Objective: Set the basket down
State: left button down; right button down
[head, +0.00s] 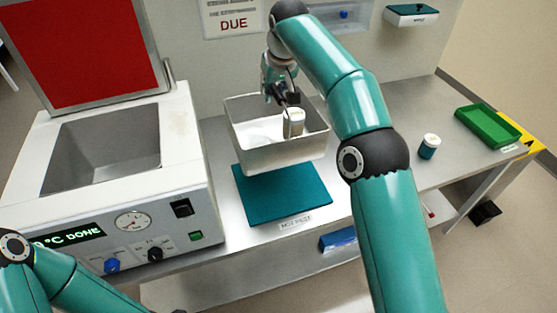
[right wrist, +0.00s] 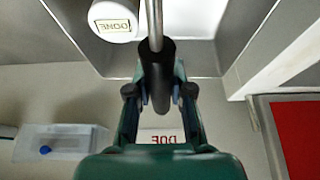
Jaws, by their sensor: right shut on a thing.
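The basket (head: 282,157) is a pale metal box that hangs over the back part of a teal mat (head: 285,204) on the bench. A white-capped jar (head: 293,122) is inside it; in the right wrist view the jar (right wrist: 113,18) reads "DONE". My right gripper (head: 280,90) is at the basket's far side. In the right wrist view my right gripper (right wrist: 158,95) is shut on the dark grip of the basket's handle (right wrist: 157,65). The gap under the basket is hard to judge. My left arm shows at the lower left, its gripper out of view.
A white bath (head: 125,165) with its red lid raised stands left; its display reads "DONE". Right of my arm are a white-capped jar (head: 429,146) and a green tray (head: 488,127) near yellow-black tape. A blue item (head: 338,240) lies below the bench top.

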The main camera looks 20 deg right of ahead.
jog(key=b, duration=0.2)
send_over(279, 137)
jog(key=s, duration=0.2)
notch_tip(279, 137, down, 6)
jog(key=f, duration=0.7)
jog(key=shift+w, duration=0.3)
jog(key=shift+a+f, duration=0.1)
jog(key=shift+f, duration=2.65)
jog(key=c, duration=1)
grip_release()
jog(key=shift+f, duration=0.1)
jog(key=shift+c, duration=0.2)
jog(key=b+v, duration=0.1)
jog(key=v, duration=1.1)
jog(key=shift+s, duration=0.1)
